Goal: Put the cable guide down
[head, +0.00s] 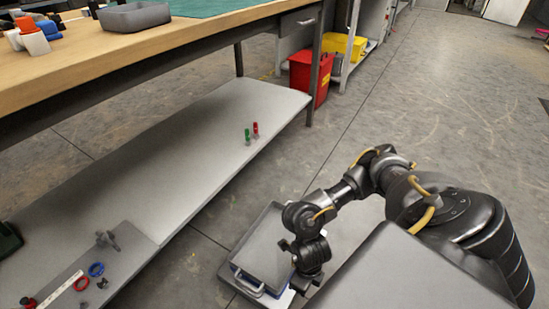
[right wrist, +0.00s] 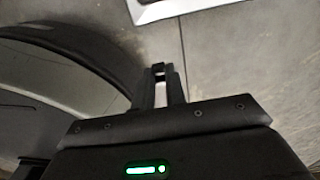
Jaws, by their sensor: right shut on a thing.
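My right gripper (right wrist: 159,76) is shut on a small dark piece (right wrist: 158,67), which shows only as a bit between the fingertips in the right wrist view. I take it to be the cable guide, but its shape is mostly hidden. In the head view my right arm reaches down beside the right edge of a grey and blue case (head: 262,257) near the floor. The held piece cannot be made out there. Whether it touches anything below cannot be told. My left gripper is not in view.
The workbench's lower shelf (head: 180,150) holds a green and a red item (head: 255,128) and, on a grey board, a blue ring (head: 96,269) and small parts. A red bin (head: 308,76) and yellow bin (head: 343,46) stand behind. Floor at the right is clear.

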